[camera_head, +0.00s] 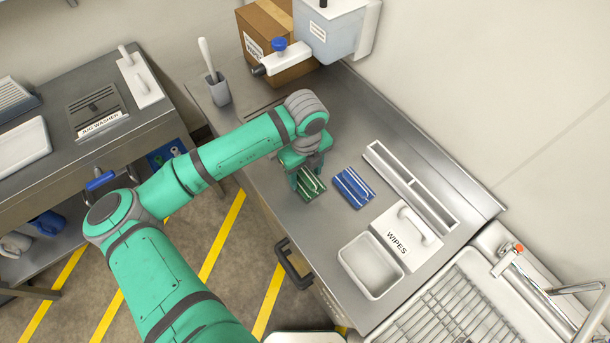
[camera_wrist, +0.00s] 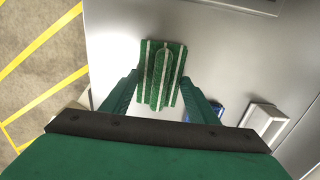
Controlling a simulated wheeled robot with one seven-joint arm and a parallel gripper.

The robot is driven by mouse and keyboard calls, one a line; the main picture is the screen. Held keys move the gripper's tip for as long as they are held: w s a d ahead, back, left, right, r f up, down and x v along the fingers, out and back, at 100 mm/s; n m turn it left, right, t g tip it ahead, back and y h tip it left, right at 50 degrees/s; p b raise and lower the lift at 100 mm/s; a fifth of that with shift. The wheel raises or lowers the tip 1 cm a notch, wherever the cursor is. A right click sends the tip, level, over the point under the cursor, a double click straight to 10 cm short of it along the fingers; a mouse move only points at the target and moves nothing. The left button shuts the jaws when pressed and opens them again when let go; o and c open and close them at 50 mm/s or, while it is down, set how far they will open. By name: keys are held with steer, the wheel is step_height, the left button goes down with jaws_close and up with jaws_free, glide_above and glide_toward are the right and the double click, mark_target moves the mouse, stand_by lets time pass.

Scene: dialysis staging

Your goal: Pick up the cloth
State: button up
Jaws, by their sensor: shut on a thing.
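A green cloth with white stripes (camera_head: 309,184) lies on the steel counter (camera_head: 330,130) near its front edge. A blue cloth with white stripes (camera_head: 353,187) lies just right of it. My gripper (camera_head: 308,176) points down over the green cloth, its fingers at the cloth. In the wrist view the green cloth (camera_wrist: 162,75) shows between the two fingers, with a raised fold along its middle; my gripper (camera_wrist: 163,88) is shut on it. The cloth appears at counter level; I cannot tell whether it is lifted. The blue cloth (camera_wrist: 215,108) is partly hidden behind a finger.
Right of the cloths are a white WIPES box (camera_head: 405,235), an empty white tray (camera_head: 370,265) and a long divided tray (camera_head: 410,187). A sink (camera_head: 465,310) is at the lower right. A cardboard box (camera_head: 265,35) and a grey cup with a brush (camera_head: 218,90) stand at the back.

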steer(key=shift+r, duration=0.1)
steer(key=shift+r, duration=0.6)
steer(key=s+a+r, duration=0.9)
steer(key=s+r, duration=0.1)
steer(key=r, duration=0.1)
steer(key=shift+s+a+r, duration=0.2)
steer(key=shift+a+r, duration=0.05)
steer(key=shift+r, duration=0.05)
steer(key=o, duration=0.5)
steer(key=c, duration=0.4)
